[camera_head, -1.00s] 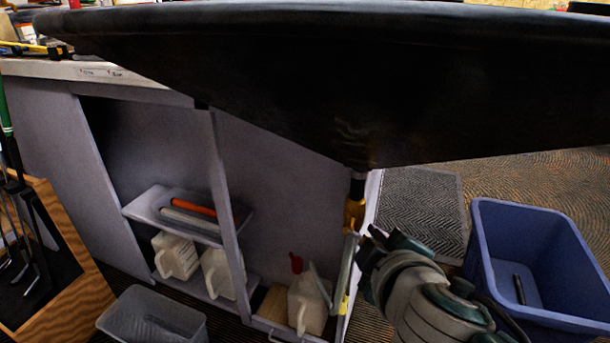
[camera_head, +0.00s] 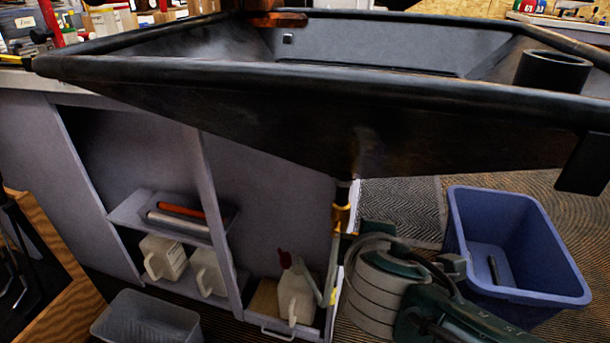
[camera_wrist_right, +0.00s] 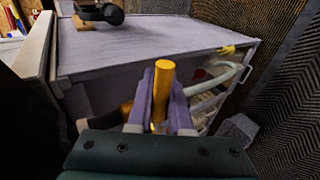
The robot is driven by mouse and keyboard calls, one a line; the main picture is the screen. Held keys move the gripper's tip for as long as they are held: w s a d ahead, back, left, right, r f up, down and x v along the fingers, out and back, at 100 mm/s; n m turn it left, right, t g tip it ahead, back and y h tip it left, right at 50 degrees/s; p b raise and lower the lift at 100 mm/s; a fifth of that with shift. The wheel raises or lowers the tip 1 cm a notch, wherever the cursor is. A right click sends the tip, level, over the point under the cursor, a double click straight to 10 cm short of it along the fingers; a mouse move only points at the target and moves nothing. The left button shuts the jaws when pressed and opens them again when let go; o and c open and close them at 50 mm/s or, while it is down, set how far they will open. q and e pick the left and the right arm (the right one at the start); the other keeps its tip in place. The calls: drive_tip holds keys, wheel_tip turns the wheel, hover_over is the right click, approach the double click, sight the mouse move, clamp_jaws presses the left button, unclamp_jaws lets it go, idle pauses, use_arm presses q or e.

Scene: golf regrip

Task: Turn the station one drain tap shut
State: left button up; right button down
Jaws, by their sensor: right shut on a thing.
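The brass-yellow drain tap (camera_head: 342,216) hangs on a short pipe under the black sloped basin (camera_head: 250,110), near the front right of the cabinet. In the right wrist view the tap's yellow handle (camera_wrist_right: 164,82) stands between the two purple-grey fingers of my right gripper (camera_wrist_right: 160,105), which is shut on it. More brass shows beside the left finger. In the head view my right arm comes in from the lower right, up to the tap, and its fingers are mostly hidden there. My left gripper is not in view.
A blue bin (camera_head: 515,245) stands on the carpet at right. White jugs (camera_head: 163,258) and orange and white rolls sit on the cabinet shelves. A white bottle with a red cap (camera_head: 295,295) stands close below the tap. A clear tub (camera_head: 148,318) is in front.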

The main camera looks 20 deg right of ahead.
drive_tip(key=c, duration=0.8)
unclamp_jaws()
drive_tip(key=shift+c, duration=0.2)
drive_tip(key=p+v, duration=0.4)
drive_tip(key=v, duration=0.6)
